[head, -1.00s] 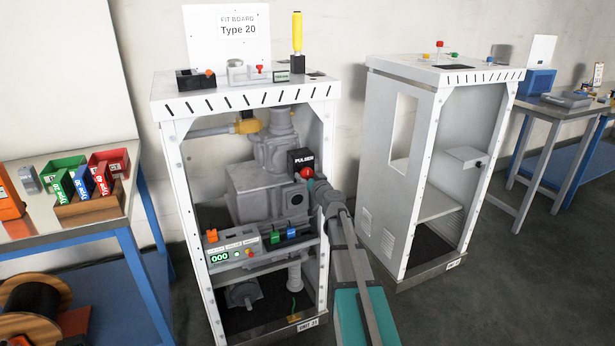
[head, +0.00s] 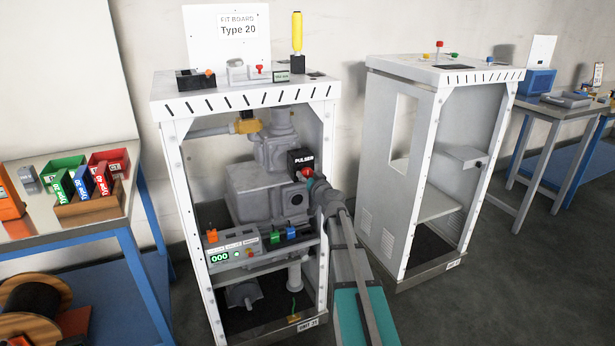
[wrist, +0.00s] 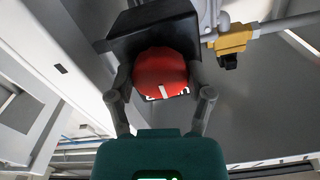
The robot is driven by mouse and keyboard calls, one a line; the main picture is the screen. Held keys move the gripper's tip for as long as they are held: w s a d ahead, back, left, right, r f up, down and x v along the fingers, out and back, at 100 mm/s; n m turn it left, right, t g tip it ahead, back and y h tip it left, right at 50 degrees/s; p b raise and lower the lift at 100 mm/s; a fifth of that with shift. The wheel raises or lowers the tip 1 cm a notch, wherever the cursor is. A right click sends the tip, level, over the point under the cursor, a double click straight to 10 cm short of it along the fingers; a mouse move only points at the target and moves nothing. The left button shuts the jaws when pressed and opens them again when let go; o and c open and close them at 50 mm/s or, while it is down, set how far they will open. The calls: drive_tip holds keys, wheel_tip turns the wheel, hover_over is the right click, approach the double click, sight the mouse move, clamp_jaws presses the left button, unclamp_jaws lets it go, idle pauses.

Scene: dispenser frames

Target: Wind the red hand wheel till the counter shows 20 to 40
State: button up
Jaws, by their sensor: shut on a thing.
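The red hand wheel (wrist: 160,76) sits on the front of the black pulser box (head: 299,158) inside the left dispenser frame. In the wrist view a short white mark shows on the lower part of its face. My gripper (wrist: 160,93) is shut on the wheel, one finger on each side of its rim. In the head view the gripper covers part of the wheel (head: 306,172). The counter (head: 219,257) is on the grey panel low in the same frame and shows green digits that look like 000.
White posts of the left frame (head: 323,215) stand close beside my arm. Grey pump parts (head: 255,190) and a yellow fitting (wrist: 234,40) are near the wheel. A second white frame (head: 400,160) stands to the right. A bench with coloured boxes (head: 108,162) is at the left.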

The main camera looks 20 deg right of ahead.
drive_tip(key=shift+m, duration=0.3)
drive_tip(key=m, duration=0.8)
drive_tip(key=shift+m, duration=0.3)
drive_tip(key=m, duration=0.4)
drive_tip(key=shift+w+m, duration=0.1)
drive_tip(key=shift+m, duration=0.2)
drive_tip(key=m, duration=0.4)
drive_tip(key=shift+m, duration=0.3)
drive_tip(key=o, duration=1.1)
drive_tip(key=shift+o, duration=0.2)
